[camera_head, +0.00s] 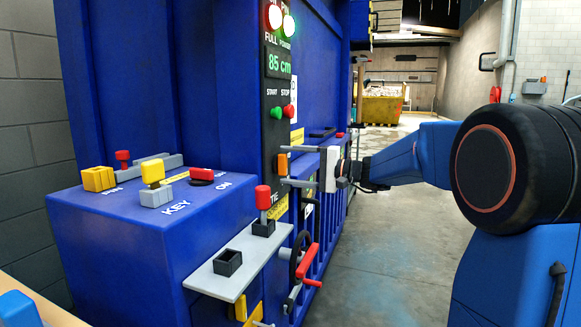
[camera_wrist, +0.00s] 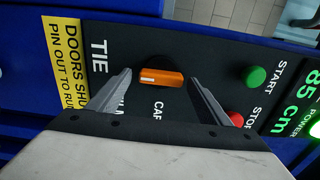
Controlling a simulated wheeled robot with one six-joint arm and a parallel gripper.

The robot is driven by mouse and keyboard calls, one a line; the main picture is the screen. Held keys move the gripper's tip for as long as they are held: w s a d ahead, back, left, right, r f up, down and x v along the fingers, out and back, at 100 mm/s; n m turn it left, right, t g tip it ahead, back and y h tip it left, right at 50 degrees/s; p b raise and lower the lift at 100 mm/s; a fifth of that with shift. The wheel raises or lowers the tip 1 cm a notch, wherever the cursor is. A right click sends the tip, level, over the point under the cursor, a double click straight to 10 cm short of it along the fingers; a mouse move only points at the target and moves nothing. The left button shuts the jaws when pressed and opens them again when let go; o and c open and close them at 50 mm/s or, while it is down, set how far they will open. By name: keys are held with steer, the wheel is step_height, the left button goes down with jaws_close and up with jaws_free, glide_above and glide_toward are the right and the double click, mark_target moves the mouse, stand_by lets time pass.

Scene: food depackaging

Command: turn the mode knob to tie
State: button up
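The orange mode knob (camera_head: 283,163) is on the black control panel (camera_head: 275,130) of the blue machine. In the wrist view the knob (camera_wrist: 162,77) is a short bar lying nearly sideways; in the head view it stands about upright. The TIE label (camera_wrist: 98,54) is left of it in the wrist view. Other labels below it are partly hidden by my gripper. My gripper (camera_wrist: 160,76) is open, with one fingertip on each side of the knob and visible gaps. In the head view my gripper (camera_head: 283,167) reaches the panel from the right. Fingertip depth is hard to judge.
Green START (camera_head: 277,113) and red STOP (camera_head: 290,111) buttons sit above the knob. A red-topped lever (camera_head: 263,198) on a grey shelf (camera_head: 205,285) and a red-handled crank (camera_head: 308,265) are below. A blue key box (camera_head: 130,240) stands left. Open floor lies right.

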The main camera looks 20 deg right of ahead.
steer(key=v, duration=1.7)
steer(key=shift+s+d, duration=0.15)
steer(key=s+a+f+n+g+h, duration=0.3)
steer(key=s+a+f+g+h, duration=0.25)
steer(key=s+a+f, duration=0.95)
steer(key=s+d+f+n+h, duration=0.2)
steer(key=s+d+f+h, duration=0.1)
steer(key=s, duration=0.6)
steer(key=s+d+f+n+h, duration=0.2)
steer(key=s+d+f+h, duration=0.2)
steer(key=s+f+h, duration=0.2)
steer(key=s+f, duration=0.2)
steer(key=s, duration=0.1)
steer(key=shift+s+d+f, duration=0.15)
steer(key=shift+f, duration=0.15)
